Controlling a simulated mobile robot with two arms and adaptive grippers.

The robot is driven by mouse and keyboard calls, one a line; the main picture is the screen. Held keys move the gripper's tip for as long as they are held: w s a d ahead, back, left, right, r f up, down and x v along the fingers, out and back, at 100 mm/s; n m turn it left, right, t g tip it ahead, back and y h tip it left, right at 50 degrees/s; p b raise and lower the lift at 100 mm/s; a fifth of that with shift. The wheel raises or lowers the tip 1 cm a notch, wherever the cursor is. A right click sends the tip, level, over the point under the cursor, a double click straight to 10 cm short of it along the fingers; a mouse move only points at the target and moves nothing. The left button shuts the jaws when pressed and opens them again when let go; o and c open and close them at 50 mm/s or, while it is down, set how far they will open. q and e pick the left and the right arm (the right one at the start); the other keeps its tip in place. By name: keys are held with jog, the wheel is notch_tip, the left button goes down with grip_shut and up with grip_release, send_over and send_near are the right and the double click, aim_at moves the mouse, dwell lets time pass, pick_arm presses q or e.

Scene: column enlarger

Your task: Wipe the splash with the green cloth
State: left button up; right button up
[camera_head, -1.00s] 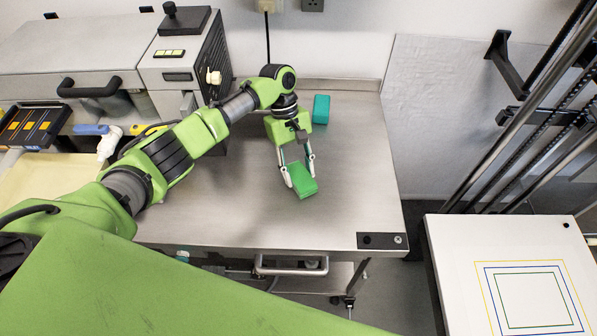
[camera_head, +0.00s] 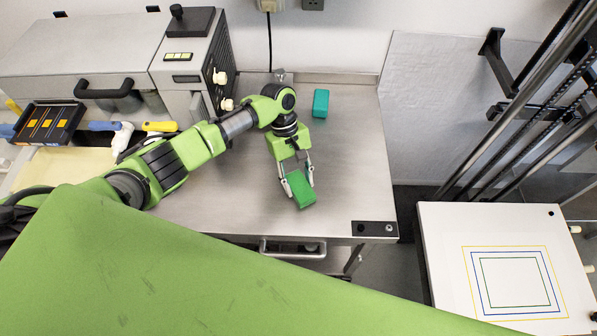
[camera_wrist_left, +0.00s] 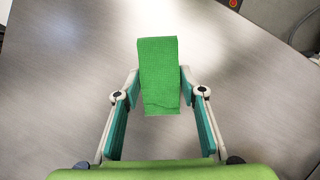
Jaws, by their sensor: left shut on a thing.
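My left gripper (camera_head: 297,185) is shut on the green cloth (camera_head: 301,189), a folded, block-like bundle. In the head view it is over the front part of the steel worktop (camera_head: 240,195). In the left wrist view the cloth (camera_wrist_left: 159,75) sticks out forward from between the fingertips of my left gripper (camera_wrist_left: 160,88). I cannot tell whether the cloth touches the worktop. I see no clear splash in either view; it may be under the cloth or too faint. My right gripper is not in view.
A teal block (camera_head: 320,103) stands at the back of the worktop. A grey machine (camera_head: 190,65) is at the left, with a dark tray (camera_head: 48,124) in front. A white board with coloured frames (camera_head: 500,225) is at the right. The worktop right of my gripper is clear.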

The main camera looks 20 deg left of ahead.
aim_at(298, 195)
pick_arm(q)
jog(key=shift+s, duration=0.1)
jog(key=shift+s+d+p, duration=0.2)
jog(key=shift+s+p, duration=0.15)
jog(key=shift+s, duration=0.35)
jog(key=shift+s+d+p, duration=0.15)
jog(key=shift+s+p, duration=0.2)
jog(key=shift+s, duration=0.3)
jog(key=shift+s+d+f, duration=0.1)
jog(key=shift+s+d, duration=0.05)
jog(key=shift+s, duration=0.25)
jog(key=shift+s+d, duration=0.25)
jog(key=shift+s, duration=0.65)
jog(key=shift+s, duration=0.1)
jog(key=shift+s+d, duration=0.25)
jog(key=shift+s, duration=0.6)
jog(key=shift+s+d, duration=0.3)
jog(key=shift+s, duration=0.6)
jog(key=shift+s+d, duration=0.25)
jog(key=shift+s, duration=0.6)
notch_tip(298, 195, up, 7)
